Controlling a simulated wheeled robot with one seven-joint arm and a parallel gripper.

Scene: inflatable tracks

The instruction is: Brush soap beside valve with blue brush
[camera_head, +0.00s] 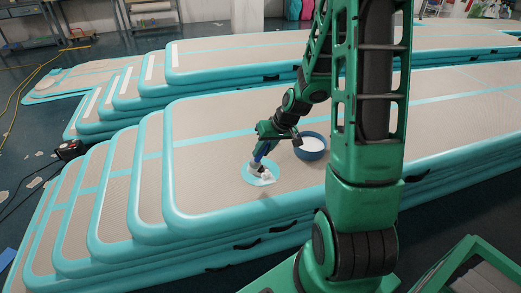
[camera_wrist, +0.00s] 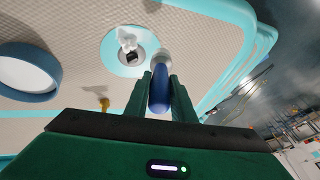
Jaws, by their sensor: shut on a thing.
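My gripper (camera_head: 268,134) is shut on the blue brush (camera_head: 259,153) and holds it over the tan inflatable track (camera_head: 220,165). In the wrist view the brush's blue handle (camera_wrist: 159,88) stands between my green fingers (camera_wrist: 161,95), with its pale head (camera_wrist: 162,57) pointing away. The valve (camera_wrist: 134,56) is a dark spot in a round teal patch (camera_wrist: 114,62). White soap foam (camera_wrist: 127,38) lies beside it. In the head view the foam (camera_head: 267,176) is on the patch (camera_head: 250,178), near the brush's lower end. I cannot tell whether the brush touches foam.
A blue bowl (camera_head: 313,153) with white contents stands on the track to the right of my gripper; it also shows in the wrist view (camera_wrist: 38,98). A small yellow-orange object (camera_wrist: 103,104) is also there. Other stacked tracks (camera_head: 230,60) lie behind. The track left of the patch is clear.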

